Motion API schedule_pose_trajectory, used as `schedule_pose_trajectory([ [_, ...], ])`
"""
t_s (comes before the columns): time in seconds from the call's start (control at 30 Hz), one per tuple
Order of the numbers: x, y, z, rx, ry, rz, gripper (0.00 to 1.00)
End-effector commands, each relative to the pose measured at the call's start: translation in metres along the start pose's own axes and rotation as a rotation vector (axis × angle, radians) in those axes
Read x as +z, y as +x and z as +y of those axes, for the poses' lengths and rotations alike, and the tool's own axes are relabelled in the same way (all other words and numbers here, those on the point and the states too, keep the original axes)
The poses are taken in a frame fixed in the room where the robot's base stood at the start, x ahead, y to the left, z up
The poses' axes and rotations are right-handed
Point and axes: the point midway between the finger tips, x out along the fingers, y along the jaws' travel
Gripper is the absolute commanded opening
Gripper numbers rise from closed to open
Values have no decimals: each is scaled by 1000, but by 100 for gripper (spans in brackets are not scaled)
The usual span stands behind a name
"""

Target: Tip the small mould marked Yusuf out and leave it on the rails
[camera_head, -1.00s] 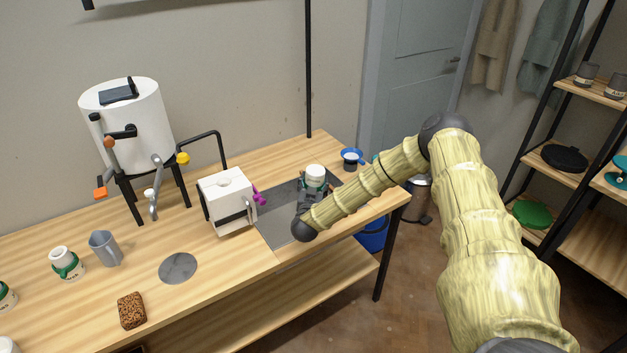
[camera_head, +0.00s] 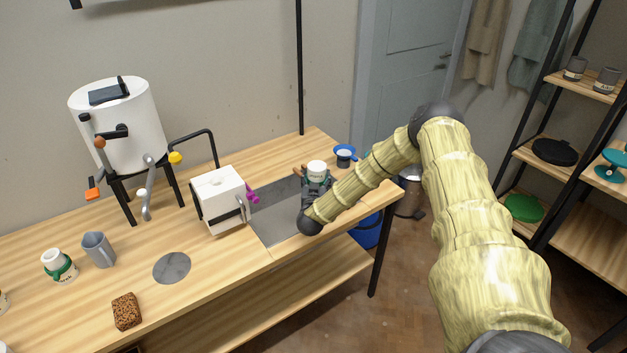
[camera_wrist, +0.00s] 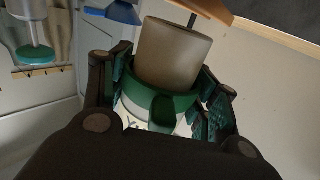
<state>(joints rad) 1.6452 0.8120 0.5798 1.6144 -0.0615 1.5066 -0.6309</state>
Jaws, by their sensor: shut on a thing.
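My gripper (camera_head: 316,186) is shut on a small white mould (camera_head: 317,168) with a green band, over the right end of the bench. In the wrist view the fingers close on both sides of the green band (camera_wrist: 165,103), and the mould's pale grey-brown cylindrical part (camera_wrist: 173,54) sticks out beyond it. Some dark marking shows below the band, but I cannot read a name. The mould looks roughly upright in the head view. The gripper and arm hide part of the grey panel (camera_head: 268,222) below. I cannot make out the rails clearly.
A brown wooden piece (camera_wrist: 207,9) lies close to the mould. A blue funnel-like item (camera_head: 345,150) stands at the bench's back right. A white box (camera_head: 220,200) with a purple knob is left of the panel.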

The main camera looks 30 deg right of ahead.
Motion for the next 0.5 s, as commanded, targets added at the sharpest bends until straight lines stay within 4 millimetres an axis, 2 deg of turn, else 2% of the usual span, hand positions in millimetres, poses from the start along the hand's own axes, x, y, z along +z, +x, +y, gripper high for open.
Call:
schedule_pose_trajectory([
  [0.5,6,17,19,0,1,2,22],
])
